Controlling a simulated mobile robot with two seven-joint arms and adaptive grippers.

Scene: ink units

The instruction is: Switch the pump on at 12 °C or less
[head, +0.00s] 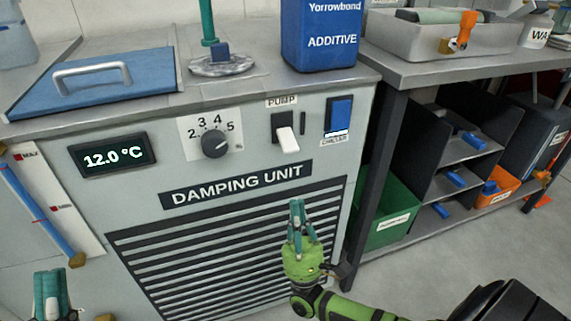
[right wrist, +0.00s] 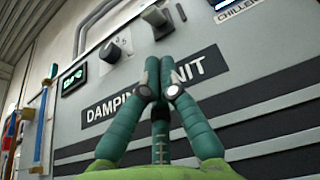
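The damping unit's display (head: 112,156) reads 12.0 °C in the head view; it is also at the left of the right wrist view (right wrist: 73,80). The pump switch (head: 288,138) has a white lever tilted down out of a dark plate, under the PUMP label. It also shows at the top of the right wrist view (right wrist: 155,17), just above the fingertips in the picture. My right gripper (head: 297,206) is in front of the panel below the switch, its teal fingers together and empty. My left gripper (head: 50,275) is at the lower left edge, partly cut off; its finger gap is unclear.
A blue chiller switch (head: 339,114) sits right of the pump switch. A numbered dial (head: 215,144) is to its left. A blue additive container (head: 320,35) and a blue lid (head: 95,83) are on top. A bench (head: 420,70) with shelves stands at right.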

